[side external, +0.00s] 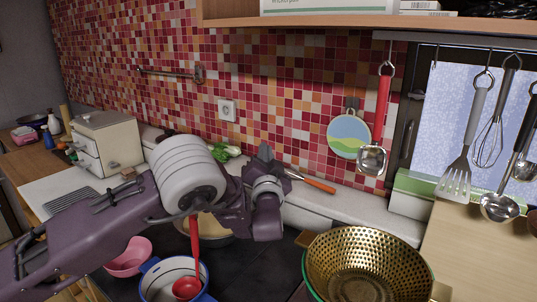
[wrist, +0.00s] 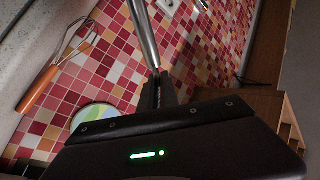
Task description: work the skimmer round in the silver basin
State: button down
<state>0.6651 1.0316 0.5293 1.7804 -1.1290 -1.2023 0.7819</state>
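My gripper shows in the side view (side external: 266,156) above the counter, in front of the tiled wall. In the wrist view my gripper (wrist: 156,88) has its fingers close together on a shiny metal rod (wrist: 142,32), which looks like the skimmer's handle. The rod runs out of the top of the picture, so its head is not in view. In the side view my arm hides the rod. A tan-topped round vessel (side external: 214,228) sits behind and below my arm, mostly covered. I cannot tell whether it is the silver basin, or whether the skimmer's head is in it.
A blue-rimmed pot (side external: 152,290) holds a red ladle (side external: 188,288). A pink bowl (side external: 128,262) stands left of it. A gold colander (side external: 370,268) stands at right. An orange-handled whisk (side external: 318,185) lies on the counter. A red-handled ladle (side external: 383,100) and other utensils hang at right.

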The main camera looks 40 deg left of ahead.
jog(key=r, duration=0.2)
jog(key=s+r, duration=0.1)
jog(key=shift+a, duration=0.35)
dwell(0.4)
notch_tip(320, 180, up, 5)
dwell(0.4)
jog(key=shift+s, duration=0.1)
